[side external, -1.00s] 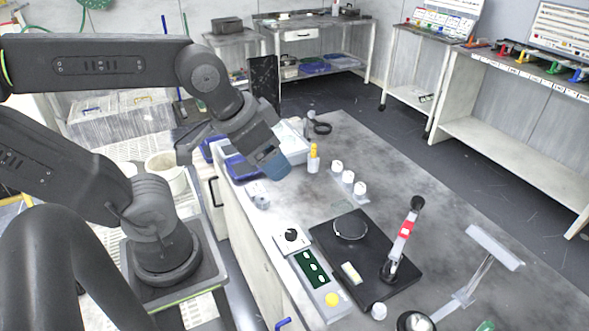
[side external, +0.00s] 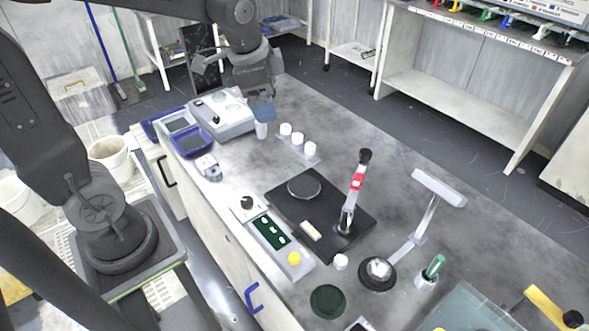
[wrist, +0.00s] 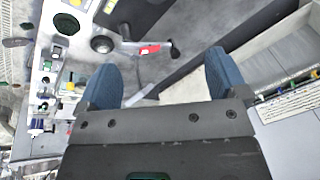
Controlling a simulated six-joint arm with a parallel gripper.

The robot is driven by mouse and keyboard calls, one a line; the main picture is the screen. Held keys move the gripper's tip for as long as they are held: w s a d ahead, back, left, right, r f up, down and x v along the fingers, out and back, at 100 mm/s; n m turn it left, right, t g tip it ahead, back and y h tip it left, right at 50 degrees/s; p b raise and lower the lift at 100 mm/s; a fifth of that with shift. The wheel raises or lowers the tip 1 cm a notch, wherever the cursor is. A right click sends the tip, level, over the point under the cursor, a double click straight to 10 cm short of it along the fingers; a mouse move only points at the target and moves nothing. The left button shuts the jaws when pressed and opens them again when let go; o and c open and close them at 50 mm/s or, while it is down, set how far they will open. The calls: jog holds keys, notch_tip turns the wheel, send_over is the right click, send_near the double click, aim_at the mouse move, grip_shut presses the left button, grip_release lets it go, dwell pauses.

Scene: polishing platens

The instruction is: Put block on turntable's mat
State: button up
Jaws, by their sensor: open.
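A small cream block (side external: 311,231) lies on the black base plate (side external: 335,208) in the side external view, in front of the turntable. The turntable's round dark mat (side external: 304,187) sits toward the back left of that plate and is bare. My gripper (side external: 263,112) is high and well behind the plate, in front of a bottle in that view. In the wrist view, my gripper (wrist: 160,85) shows two blue fingers spread wide with nothing between them. I cannot make out the block in the wrist view.
A lever with a red band (side external: 355,190) stands upright on the plate, right of the mat and block. A control box with a yellow button (side external: 293,258) is at the left front. Several white jars (side external: 298,138) stand behind. Clear bench lies right of the jars.

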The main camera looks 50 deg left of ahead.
jog(key=w+a+f+m+g, duration=0.1)
jog(key=w+a+f+m, duration=0.25)
jog(key=w, duration=0.25)
jog(key=m+g, duration=0.2)
jog(key=m, duration=0.5)
send_over(295, 167)
jog(key=f, duration=2.4)
jog(key=shift+s+a+f, duration=0.2)
jog(key=shift+a+f, duration=0.05)
jog(key=shift+f, duration=0.1)
jog(key=shift+w+d+f, duration=0.1)
jog(key=shift+f, duration=1.35)
jog(key=shift+w+d+f, duration=0.1)
jog(key=shift+f, duration=1.35)
jog(key=c, duration=1.1)
jog(key=shift+r, duration=0.1)
jog(key=shift+c, duration=0.2)
